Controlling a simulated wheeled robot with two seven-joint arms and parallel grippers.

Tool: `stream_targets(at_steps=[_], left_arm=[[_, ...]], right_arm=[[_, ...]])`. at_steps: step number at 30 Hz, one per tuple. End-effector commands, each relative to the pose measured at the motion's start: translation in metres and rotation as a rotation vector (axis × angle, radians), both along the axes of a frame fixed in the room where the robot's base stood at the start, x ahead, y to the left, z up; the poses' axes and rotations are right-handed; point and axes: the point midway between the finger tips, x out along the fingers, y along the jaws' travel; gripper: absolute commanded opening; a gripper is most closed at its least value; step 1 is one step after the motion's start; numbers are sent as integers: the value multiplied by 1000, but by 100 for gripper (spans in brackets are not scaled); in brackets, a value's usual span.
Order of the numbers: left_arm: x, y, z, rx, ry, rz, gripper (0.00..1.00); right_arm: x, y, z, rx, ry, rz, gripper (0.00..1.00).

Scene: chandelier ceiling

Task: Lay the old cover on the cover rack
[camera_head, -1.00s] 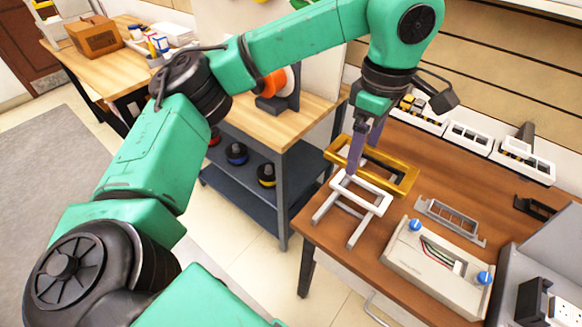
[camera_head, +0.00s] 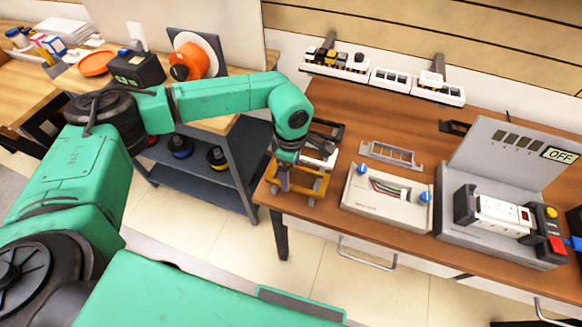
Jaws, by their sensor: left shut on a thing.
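A gold-yellow frame (camera_head: 313,188), which appears to be the old cover, is at the left end of the brown workbench. My left gripper (camera_head: 285,182) points down at its left part and is shut on it. A white frame (camera_head: 322,160), perhaps the cover rack, shows just behind the gold one, partly hidden by my wrist and the gold frame. I cannot tell whether the two touch. My right gripper is out of view.
A grey slotted frame (camera_head: 390,154) and a beige tester box (camera_head: 382,192) with blue knobs stand to the right. Farther right is a grey station (camera_head: 485,222) with a power strip (camera_head: 503,213). White bins (camera_head: 390,79) line the wall. A shelf cart (camera_head: 225,182) stands left.

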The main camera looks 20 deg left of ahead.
Motion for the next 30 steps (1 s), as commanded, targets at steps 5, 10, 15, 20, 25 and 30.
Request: stream_targets(at_steps=[5, 10, 15, 20, 25, 30], left_arm=[[0, 0, -3, 0, -1, -1, 32], [0, 0, -7, 0, -1, -1, 32], [0, 0, -12, 0, -2, -1, 32], [1, 0, -12, 0, -2, -1, 100], [0, 0, -11, 0, -1, -1, 100], [1, 0, 5, 0, -2, -1, 100]], right_arm=[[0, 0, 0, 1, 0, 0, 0], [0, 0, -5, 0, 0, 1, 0], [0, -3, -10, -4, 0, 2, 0], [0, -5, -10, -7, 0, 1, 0], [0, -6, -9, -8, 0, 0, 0], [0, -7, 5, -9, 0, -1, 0]])
